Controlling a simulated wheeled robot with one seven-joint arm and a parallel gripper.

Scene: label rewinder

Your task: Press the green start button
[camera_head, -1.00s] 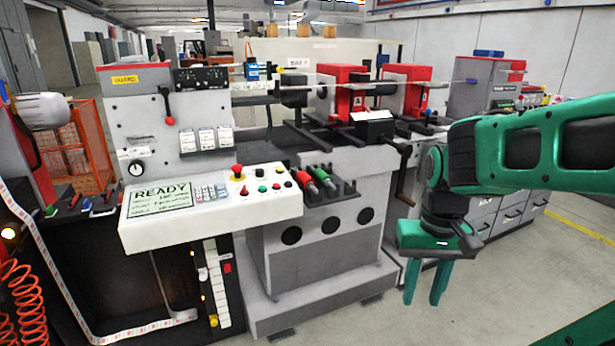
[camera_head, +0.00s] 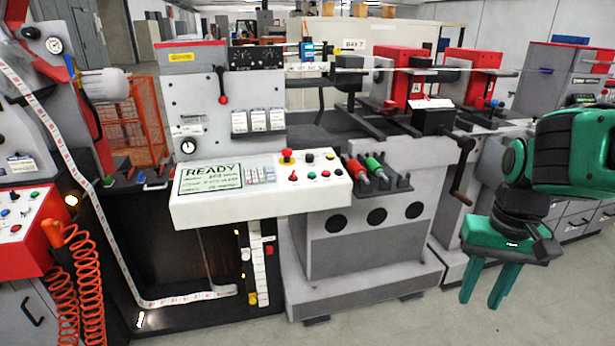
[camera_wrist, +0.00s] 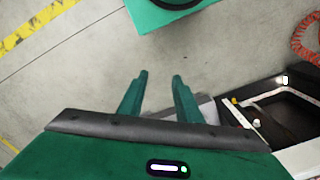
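The panel's screen (camera_head: 210,175) reads READY. My green gripper (camera_head: 481,299) hangs low at the right, pointing down, well apart from the panel. In the wrist view my gripper (camera_wrist: 160,75) has its two fingers apart with nothing between them, over the floor. The green button is not visible in the wrist view.
Red and green handled tools (camera_head: 365,171) stand in a rack right of the panel. A crank handle (camera_head: 461,180) sticks out between the rack and my arm. A red box with buttons (camera_head: 22,232) and coiled orange hoses (camera_head: 88,290) are at the left. Floor before the machine is clear.

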